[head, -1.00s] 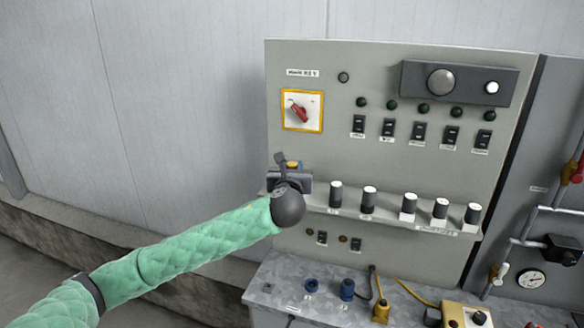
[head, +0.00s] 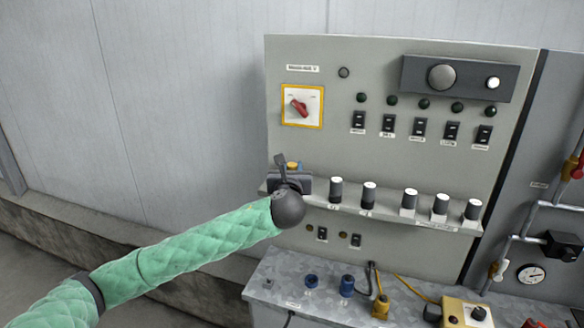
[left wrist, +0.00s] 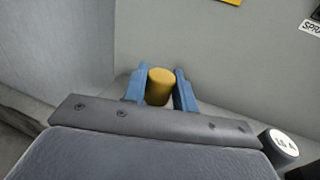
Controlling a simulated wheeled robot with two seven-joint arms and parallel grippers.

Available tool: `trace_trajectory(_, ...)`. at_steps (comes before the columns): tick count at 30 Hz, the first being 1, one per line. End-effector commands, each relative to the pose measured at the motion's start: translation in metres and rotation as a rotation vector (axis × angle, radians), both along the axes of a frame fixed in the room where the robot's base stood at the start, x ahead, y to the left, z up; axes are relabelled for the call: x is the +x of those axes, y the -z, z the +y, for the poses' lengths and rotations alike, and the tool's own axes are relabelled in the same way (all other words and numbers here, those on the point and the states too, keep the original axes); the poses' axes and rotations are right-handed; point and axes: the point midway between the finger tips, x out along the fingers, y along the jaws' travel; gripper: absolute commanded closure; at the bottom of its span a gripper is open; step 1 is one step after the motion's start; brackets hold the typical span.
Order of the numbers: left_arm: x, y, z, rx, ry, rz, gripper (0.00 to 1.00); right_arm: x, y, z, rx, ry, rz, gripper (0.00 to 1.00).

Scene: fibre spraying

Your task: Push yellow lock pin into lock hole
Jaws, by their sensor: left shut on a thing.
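The yellow lock pin (left wrist: 158,86) is a short upright yellow cylinder with a rounded top. In the left wrist view it stands between the two blue fingers of my left gripper (left wrist: 159,92), which are shut on it. In the head view its yellow top (head: 293,165) shows just above my left gripper (head: 290,182), at the left end of the panel's narrow ledge. The dark gripper body and wrist hide the fingers and the pin's lower part there. I cannot make out the lock hole in either view. My right gripper is not in view.
The grey control panel (head: 400,160) stands behind the gripper, with a red rotary switch (head: 299,107) above. Several black knobs with white tops line the ledge (head: 390,211) to the right; the nearest is this knob (head: 336,190). A metal bench (head: 265,285) lies below. The left side is clear.

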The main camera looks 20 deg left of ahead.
Motion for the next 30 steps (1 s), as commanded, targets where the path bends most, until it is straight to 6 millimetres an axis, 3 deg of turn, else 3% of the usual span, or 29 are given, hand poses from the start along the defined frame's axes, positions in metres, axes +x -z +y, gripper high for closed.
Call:
trace_trajectory(24, 0.0, 0.017, 0.0, 0.0, 0.0, 0.001, 0.95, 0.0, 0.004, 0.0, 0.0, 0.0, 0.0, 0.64)
trace_trajectory(25, 0.0, 0.017, 0.0, 0.0, 0.0, 0.001, 0.69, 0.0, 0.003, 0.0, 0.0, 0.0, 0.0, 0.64)
trace_trajectory(28, 0.0, 0.016, 0.0, 0.0, 0.0, 0.0, 0.49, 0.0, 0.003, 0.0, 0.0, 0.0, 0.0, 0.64)
trace_trajectory(30, 0.0, 0.016, 0.0, 0.0, 0.0, 0.001, 0.47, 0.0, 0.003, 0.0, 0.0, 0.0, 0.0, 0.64)
